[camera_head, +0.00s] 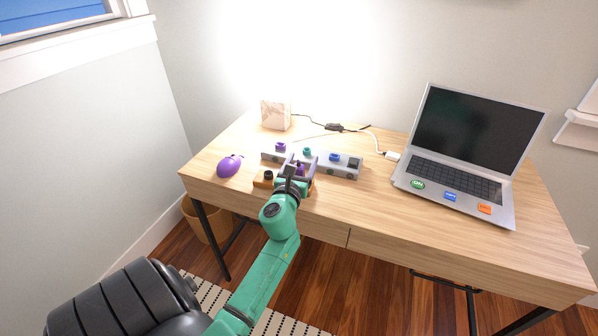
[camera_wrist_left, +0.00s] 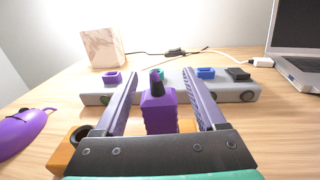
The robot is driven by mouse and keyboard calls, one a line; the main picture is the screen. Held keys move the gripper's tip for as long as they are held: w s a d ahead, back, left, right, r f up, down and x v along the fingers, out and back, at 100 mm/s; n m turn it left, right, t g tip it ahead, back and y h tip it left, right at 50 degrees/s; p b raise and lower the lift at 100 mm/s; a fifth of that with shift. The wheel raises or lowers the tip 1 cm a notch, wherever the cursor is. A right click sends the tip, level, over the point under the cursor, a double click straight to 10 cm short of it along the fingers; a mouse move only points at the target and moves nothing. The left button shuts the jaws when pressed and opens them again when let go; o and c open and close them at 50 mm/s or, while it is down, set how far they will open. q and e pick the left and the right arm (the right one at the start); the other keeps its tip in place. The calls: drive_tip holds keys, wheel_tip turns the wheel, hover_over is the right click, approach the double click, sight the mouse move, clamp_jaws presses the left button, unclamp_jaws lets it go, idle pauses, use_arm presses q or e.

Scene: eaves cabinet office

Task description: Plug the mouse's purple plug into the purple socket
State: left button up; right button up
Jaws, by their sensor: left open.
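The purple plug (camera_wrist_left: 158,112) has a dark upper end and stands upright between the fingers of my left gripper (camera_wrist_left: 160,74). The gripper is open, with a gap visible on either side of the plug. In the head view the left gripper (camera_head: 298,162) is low over the desk's front, in front of the grey socket strip. The purple socket (camera_wrist_left: 113,77) is at the strip's left end, beyond the gripper and to its left; it also shows in the head view (camera_head: 280,147). The purple mouse (camera_head: 229,166) lies left of the gripper. My right gripper is out of view.
The grey strip (camera_wrist_left: 220,92) also bears teal (camera_wrist_left: 156,73), blue (camera_wrist_left: 205,73) and black (camera_wrist_left: 238,74) sockets. An orange-brown block (camera_head: 264,181) is partly hidden by my gripper. A pale box (camera_head: 276,115) stands behind; an open laptop (camera_head: 455,190) stands at right.

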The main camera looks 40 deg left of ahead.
use_arm(q)
drive_tip(key=shift+s+r, duration=0.1)
drive_tip(key=c, duration=0.3)
clamp_jaws()
